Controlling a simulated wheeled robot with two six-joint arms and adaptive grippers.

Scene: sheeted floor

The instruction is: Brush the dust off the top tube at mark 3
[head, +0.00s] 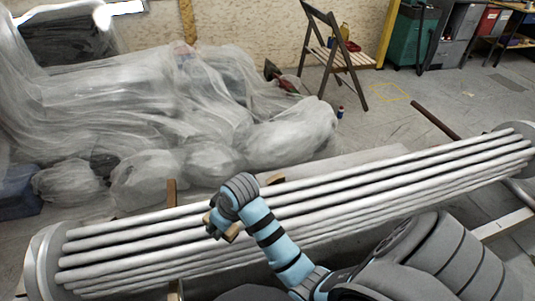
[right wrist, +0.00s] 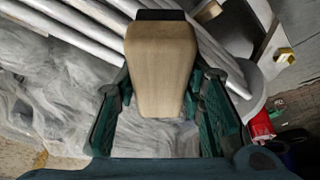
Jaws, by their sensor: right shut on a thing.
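A bundle of long grey tubes runs across the head view between round end plates. The top tube (head: 400,158) lies along its upper far edge; no number mark is legible on it. My right gripper (head: 228,228) is over the left-middle part of the bundle. It is shut on a brush with a pale wooden handle (right wrist: 160,70) and a dark end, seen in the right wrist view. Only a bit of the wood shows in the head view (head: 233,232). Whether the brush touches a tube is unclear. My left gripper is not in view.
Heaps under clear plastic sheeting (head: 190,120) fill the floor behind the bundle. A wooden folding chair (head: 337,60) and a green cabinet (head: 412,38) stand at the back. A round end plate (head: 42,262) closes the bundle at left. Grey floor is free at right.

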